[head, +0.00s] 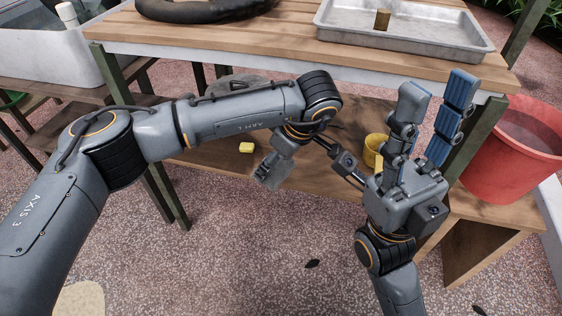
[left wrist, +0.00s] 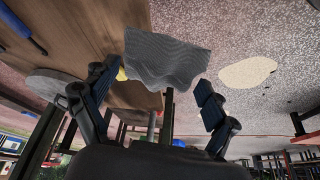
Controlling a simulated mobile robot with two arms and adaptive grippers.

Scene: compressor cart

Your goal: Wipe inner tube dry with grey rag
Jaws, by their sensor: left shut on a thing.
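The black inner tube (head: 205,8) lies on the wooden cart top at the upper edge of the head view, partly cut off. My left gripper (left wrist: 157,78) is low, in front of the cart and away from the tube. It is shut on the grey rag (left wrist: 165,60), which spreads wrinkled beyond the fingers in the left wrist view. In the head view my left arm hides most of that gripper; a small grey piece shows below the wrist. My right gripper (head: 434,92) is open and empty, fingers pointing up, in front of the cart's right end.
A metal tray (head: 335,33) holding a small brass-coloured piece (head: 382,19) sits on the cart top. A red bucket (head: 515,155) stands at right. The lower shelf holds a yellow block (head: 246,147), a yellow mug (head: 372,150) and a grey disc (head: 238,82). Open floor lies in front.

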